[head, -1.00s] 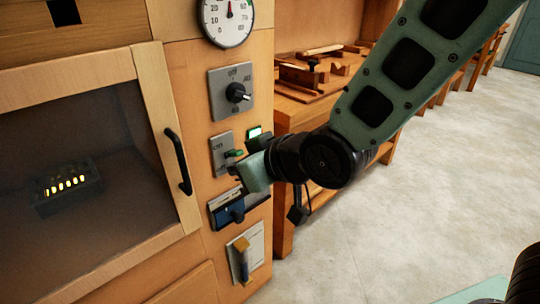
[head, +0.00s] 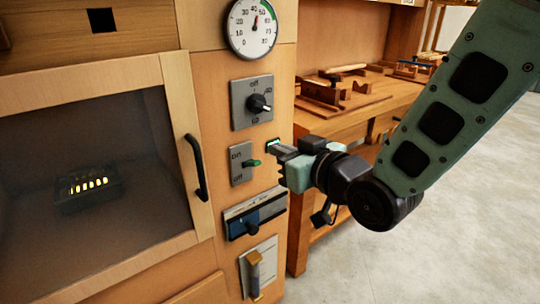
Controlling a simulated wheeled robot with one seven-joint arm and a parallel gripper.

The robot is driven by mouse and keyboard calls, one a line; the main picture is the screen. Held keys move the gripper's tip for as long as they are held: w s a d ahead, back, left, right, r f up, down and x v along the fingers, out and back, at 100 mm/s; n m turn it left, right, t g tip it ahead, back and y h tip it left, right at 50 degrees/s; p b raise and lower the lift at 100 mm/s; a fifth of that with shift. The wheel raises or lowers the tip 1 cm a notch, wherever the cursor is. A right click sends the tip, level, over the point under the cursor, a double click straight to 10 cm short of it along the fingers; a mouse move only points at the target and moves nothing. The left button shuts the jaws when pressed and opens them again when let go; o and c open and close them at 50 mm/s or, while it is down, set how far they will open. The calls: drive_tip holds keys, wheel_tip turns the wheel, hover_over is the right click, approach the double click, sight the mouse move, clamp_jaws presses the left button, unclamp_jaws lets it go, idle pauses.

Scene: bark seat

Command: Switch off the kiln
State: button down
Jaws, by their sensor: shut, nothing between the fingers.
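The kiln (head: 220,256) is a wooden cabinet with a glass door, and several small yellow lights glow on a dark box (head: 88,190) inside. On its panel, a green-tipped toggle switch (head: 251,163) sits on a grey plate marked "on" above and "off" below. The lever sticks out to the right, and I cannot tell its exact setting. My gripper (head: 282,158) is shut and empty, just right of the switch, with a visible gap to the lever. A small lit green indicator (head: 272,143) is partly covered by my gripper.
A round dial gauge (head: 252,28) and a black rotary knob (head: 260,103) are above the switch. A blue slider panel (head: 254,219) and a brass-topped handle (head: 255,272) are below. A black door handle (head: 195,168) stands to the left. A workbench (head: 350,122) with wooden pieces is behind.

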hover_over(253, 163)
drive_tip(key=w, duration=0.1)
drive_tip(key=shift+w+d+f, duration=0.1)
drive_tip(key=shift+w+f, duration=0.1)
drive_tip(key=shift+f, duration=0.55)
drive_tip(key=shift+s+d+f+b, duration=0.25)
drive_tip(key=shift+s+f+b, duration=0.1)
drive_tip(key=shift+f, duration=0.25)
drive_tip(key=shift+s+d+f+b, duration=0.2)
drive_tip(key=shift+s+f+b, duration=0.1)
drive_tip(key=shift+f, duration=0.3)
drive_tip(key=shift+s+d+f, duration=0.2)
drive_tip(key=shift+s+f, duration=0.05)
drive_tip(key=shift+f, duration=0.25)
drive_tip(key=shift+f+b, duration=0.2)
drive_tip(key=shift+b, duration=0.3)
